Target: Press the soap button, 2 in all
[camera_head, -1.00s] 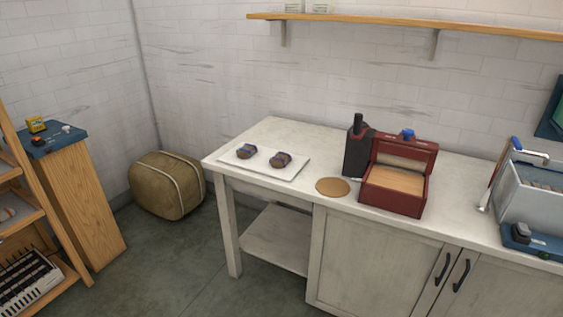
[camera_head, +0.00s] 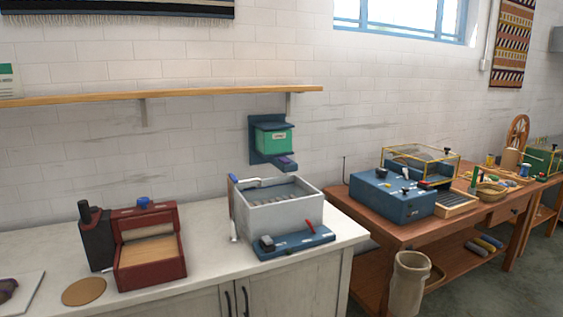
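A green box-shaped dispenser with a dark teal backing and top (camera_head: 274,138) is fixed to the white brick wall above the counter. It carries a small pale label whose text is too small to read. A dark ledge with a purple part (camera_head: 286,160) sticks out at its lower right; I cannot tell if this purple part is the soap button. Neither of my grippers is in view.
Below the dispenser, a grey basin (camera_head: 252,222) stands on the white counter (camera_head: 210,226), with a blue base (camera_head: 293,243) in front. An open red box (camera_head: 150,268) stands left. A wooden table with a blue machine (camera_head: 392,200) stands right.

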